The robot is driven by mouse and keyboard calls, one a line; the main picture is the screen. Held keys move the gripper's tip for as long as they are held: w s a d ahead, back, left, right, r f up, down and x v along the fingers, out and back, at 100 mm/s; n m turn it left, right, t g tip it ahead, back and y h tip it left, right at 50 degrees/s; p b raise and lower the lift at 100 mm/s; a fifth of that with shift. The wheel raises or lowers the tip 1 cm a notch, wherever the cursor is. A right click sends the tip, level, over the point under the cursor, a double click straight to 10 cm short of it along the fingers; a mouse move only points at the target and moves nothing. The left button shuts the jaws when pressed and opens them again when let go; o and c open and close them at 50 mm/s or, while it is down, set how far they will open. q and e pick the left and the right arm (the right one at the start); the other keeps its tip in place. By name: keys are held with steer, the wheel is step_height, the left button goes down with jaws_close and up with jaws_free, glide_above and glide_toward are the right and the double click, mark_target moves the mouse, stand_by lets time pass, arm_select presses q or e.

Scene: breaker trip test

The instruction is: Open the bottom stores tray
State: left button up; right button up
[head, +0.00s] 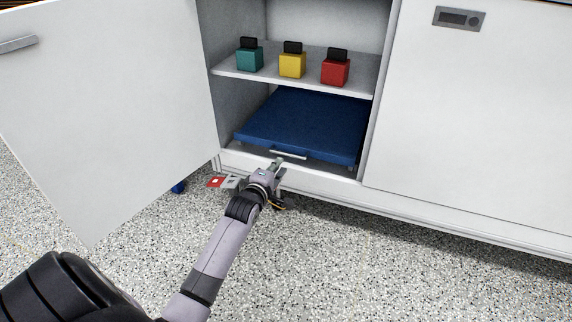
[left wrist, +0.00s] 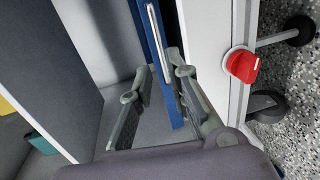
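The bottom stores tray (head: 305,122) is a wide, flat blue tray on the cabinet floor below the shelf. A silver bar handle (head: 288,154) is on its front edge. In the left wrist view the blue tray front (left wrist: 158,45) and the bar handle (left wrist: 155,30) run upright in the picture. My left gripper (head: 278,164) is just in front of the handle, near its left end. In the left wrist view its fingers (left wrist: 158,65) are apart, with the tray front and handle showing between them. Contact with the handle is not clear. My right gripper is not in view.
The open cabinet door (head: 110,110) stands at left; the right door (head: 480,130) is shut. Teal (head: 249,60), yellow (head: 292,65) and red (head: 335,72) blocks stand on the shelf (head: 300,80). A red knob (left wrist: 243,65) is beside the cabinet edge.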

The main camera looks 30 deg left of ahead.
mark_target(287, 155)
arm_select(q)
steer(key=shift+b+x, duration=2.1)
steer(key=shift+x, duration=1.8)
steer(key=shift+c, duration=0.5)
jaws_close()
steer(key=shift+s, duration=0.1)
